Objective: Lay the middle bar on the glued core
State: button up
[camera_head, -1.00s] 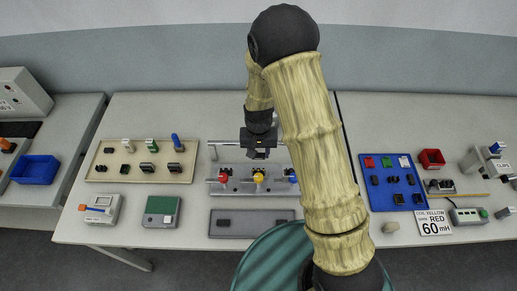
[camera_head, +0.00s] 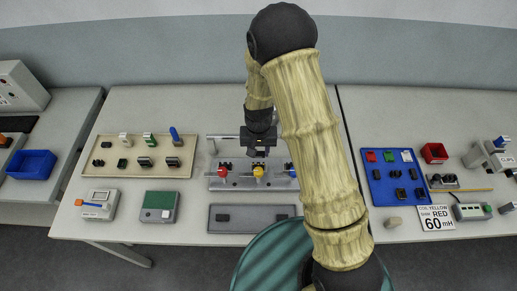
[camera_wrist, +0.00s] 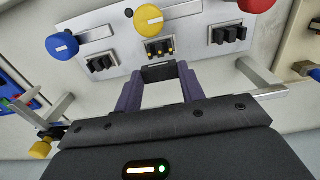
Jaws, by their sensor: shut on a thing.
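My gripper (camera_wrist: 160,78) is shut on a small dark bar (camera_wrist: 159,72), held between the two purple fingertips. In the head view my gripper (camera_head: 258,152) is over the back part of the grey fixture (camera_head: 240,184). The middle core (camera_wrist: 160,48), dark with several gold spots on top, sits below the yellow knob (camera_wrist: 148,17) in the wrist view. The bar is just short of this core in the picture; whether they touch cannot be told. Dark cores also stand by the blue knob (camera_wrist: 61,45) and the red knob (camera_wrist: 256,3).
A beige tray (camera_head: 110,172) with several parts lies left, and a blue tray (camera_head: 384,199) lies right. A grey tray (camera_head: 250,226) with dark pieces lies in front of the fixture. Metal posts and a bar (camera_wrist: 262,92) stand near my gripper.

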aim_at(258, 164)
jog(key=shift+f+b, duration=1.9)
jog(key=shift+f, duration=0.95)
jog(key=o, duration=1.1)
notch_tip(258, 164, up, 17)
jog(key=shift+r+b, duration=0.2)
jog(key=shift+b, duration=1.05)
